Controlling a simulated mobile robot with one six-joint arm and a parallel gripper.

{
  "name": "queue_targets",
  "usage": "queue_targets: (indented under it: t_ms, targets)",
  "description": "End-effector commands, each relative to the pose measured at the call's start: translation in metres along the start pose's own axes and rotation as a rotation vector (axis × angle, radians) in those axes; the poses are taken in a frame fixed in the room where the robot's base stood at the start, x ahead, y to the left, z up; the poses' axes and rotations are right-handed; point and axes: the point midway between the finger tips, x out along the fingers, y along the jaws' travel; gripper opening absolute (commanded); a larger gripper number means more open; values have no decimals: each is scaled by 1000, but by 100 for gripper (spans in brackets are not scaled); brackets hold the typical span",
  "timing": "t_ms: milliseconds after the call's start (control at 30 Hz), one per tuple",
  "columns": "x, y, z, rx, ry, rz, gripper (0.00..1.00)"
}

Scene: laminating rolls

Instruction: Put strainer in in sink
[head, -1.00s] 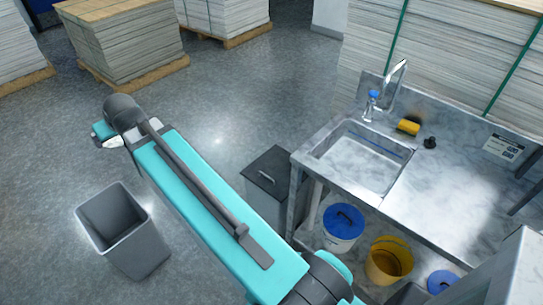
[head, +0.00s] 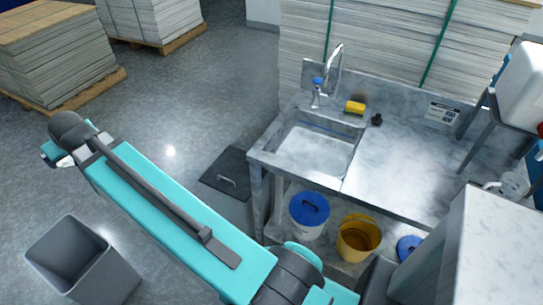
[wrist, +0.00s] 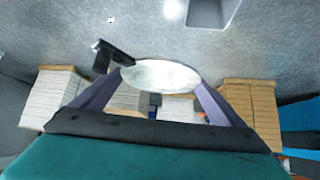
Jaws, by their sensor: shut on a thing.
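My gripper (wrist: 160,92) is shut on the strainer (wrist: 160,75), a pale round disc with a black handle at its upper left in the wrist view. The two fingers flank the disc. In the head view my arm reaches to the left over the floor, and the gripper end is mostly hidden behind the wrist. The sink (head: 318,152) is a rectangular metal basin in the counter, right of centre in the head view. It looks empty, with a tap (head: 335,72) at its back. The held strainer is well to the left of the sink.
The metal counter (head: 400,165) has free room right of the sink. A yellow sponge (head: 355,108) and a small black item (head: 377,119) lie behind the basin. Buckets stand beneath. A grey bin (head: 85,262) and a floor hatch (head: 226,174) are on the left.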

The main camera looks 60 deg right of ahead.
Motion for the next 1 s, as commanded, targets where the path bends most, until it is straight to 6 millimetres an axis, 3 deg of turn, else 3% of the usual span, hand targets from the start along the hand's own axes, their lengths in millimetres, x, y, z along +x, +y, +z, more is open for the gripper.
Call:
queue_targets:
  t_ms: [200,467,733,1000]
  targets:
    - [18,81,19,135,0,136,66]
    - [28,188,49,323,0,324,66]
    - [23,296,91,523,0,524,66]
    - [4,397,143,728,0,729,66]
